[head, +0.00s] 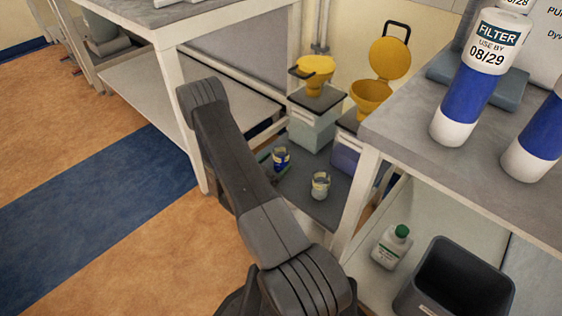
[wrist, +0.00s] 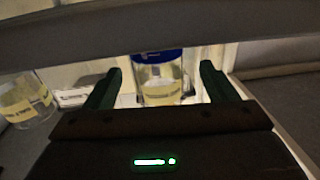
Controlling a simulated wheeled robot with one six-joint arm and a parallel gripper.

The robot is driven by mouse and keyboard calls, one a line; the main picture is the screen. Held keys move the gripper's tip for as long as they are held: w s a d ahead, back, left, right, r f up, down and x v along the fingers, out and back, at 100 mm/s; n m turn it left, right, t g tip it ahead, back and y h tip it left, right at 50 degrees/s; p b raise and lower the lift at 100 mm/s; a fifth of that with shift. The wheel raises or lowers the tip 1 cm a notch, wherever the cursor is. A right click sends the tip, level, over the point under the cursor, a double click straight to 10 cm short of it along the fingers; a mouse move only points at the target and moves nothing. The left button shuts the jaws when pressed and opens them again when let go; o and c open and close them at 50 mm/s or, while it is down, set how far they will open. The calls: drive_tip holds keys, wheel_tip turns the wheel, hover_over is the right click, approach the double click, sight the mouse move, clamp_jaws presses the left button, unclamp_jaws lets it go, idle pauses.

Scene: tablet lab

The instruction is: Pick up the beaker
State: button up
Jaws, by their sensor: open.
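A clear beaker with a blue band and yellowish lower part (wrist: 160,75) shows in the wrist view, upright between the two green fingers of my gripper (wrist: 161,68). The fingers stand apart, and I cannot tell how far the beaker is beyond their tips. In the head view a beaker with blue on it (head: 281,159) stands on a low dark surface, with my gripper (head: 267,161) close on its left, mostly hidden by my arm. A second beaker, with a yellow label (head: 320,185), stands nearer; a yellow-labelled beaker also shows at the left of the wrist view (wrist: 27,100).
A white bench frame (head: 180,100) rises at left and a grey-topped bench (head: 420,130) at right. A green-capped bottle (head: 391,248) and a dark bin (head: 455,280) are on the lower shelf. Floor at left is clear.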

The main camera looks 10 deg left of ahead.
sight(276, 162)
drive_tip(key=x, duration=0.3)
drive_tip(key=shift+w+d, duration=0.1)
drive_tip(key=shift+d, duration=0.05)
drive_tip(key=shift+c, duration=0.5)
drive_tip(key=c, duration=1)
drive_tip(key=shift+c, duration=0.2)
drive_tip(key=shift+r, duration=0.15)
